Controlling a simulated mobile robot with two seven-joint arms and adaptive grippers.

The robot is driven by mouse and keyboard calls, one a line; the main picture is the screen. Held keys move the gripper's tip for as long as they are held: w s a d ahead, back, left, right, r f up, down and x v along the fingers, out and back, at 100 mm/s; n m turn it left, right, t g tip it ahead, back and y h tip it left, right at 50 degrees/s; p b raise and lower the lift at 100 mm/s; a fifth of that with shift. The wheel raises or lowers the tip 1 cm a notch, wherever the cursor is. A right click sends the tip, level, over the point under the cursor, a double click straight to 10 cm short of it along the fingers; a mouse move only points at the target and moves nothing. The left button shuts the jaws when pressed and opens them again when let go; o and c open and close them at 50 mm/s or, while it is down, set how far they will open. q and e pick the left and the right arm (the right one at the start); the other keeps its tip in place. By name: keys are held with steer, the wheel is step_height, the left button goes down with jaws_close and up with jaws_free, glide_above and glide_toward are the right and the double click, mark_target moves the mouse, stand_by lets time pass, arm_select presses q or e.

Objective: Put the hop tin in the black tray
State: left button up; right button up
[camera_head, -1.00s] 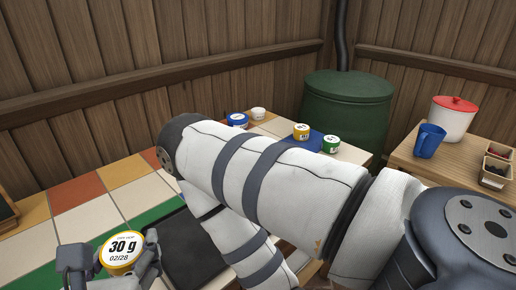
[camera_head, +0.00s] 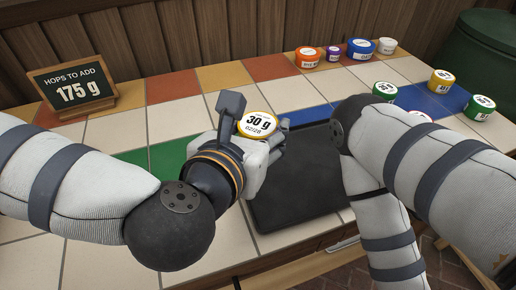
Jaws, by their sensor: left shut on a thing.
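The hop tin (camera_head: 257,125) is a round tin with a yellow rim and a white lid marked "30 g" and "02/28". My left gripper (camera_head: 260,130) is shut on it, with fingers on both sides and the lid facing up. The black tray (camera_head: 295,205) lies flat on the tiled table, and its visible part is empty. In the picture, the held tin is over the tray's back left corner; its height is hard to tell. My right arm covers the tray's right side, and its gripper is out of view.
A sign (camera_head: 72,86) reading "175 g" stands at the back left. Several tins stand at the back right, including an orange one (camera_head: 306,59) and a blue one (camera_head: 361,50). A green tin (camera_head: 384,92) and a yellow tin (camera_head: 440,82) stand on blue tiles.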

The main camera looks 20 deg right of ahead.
arm_select(q)
steer(key=w+f, duration=0.1)
steer(key=w+d+f, duration=0.1)
steer(key=f, duration=0.1)
steer(key=w+f, duration=0.1)
steer(key=f, duration=0.1)
steer(key=shift+w+d+b, duration=0.3)
steer(key=shift+b, duration=0.1)
steer(key=shift+f, duration=1.55)
arm_select(e)
steer(key=shift+s+f, duration=0.75)
steer(key=shift+f, duration=0.1)
arm_select(q)
steer(key=shift+f+b, duration=0.2)
steer(key=shift+b, duration=0.15)
steer(key=o, duration=1.1)
steer(key=shift+o, duration=0.2)
arm_select(e)
steer(key=shift+f+g, duration=0.1)
steer(key=shift+g, duration=0.2)
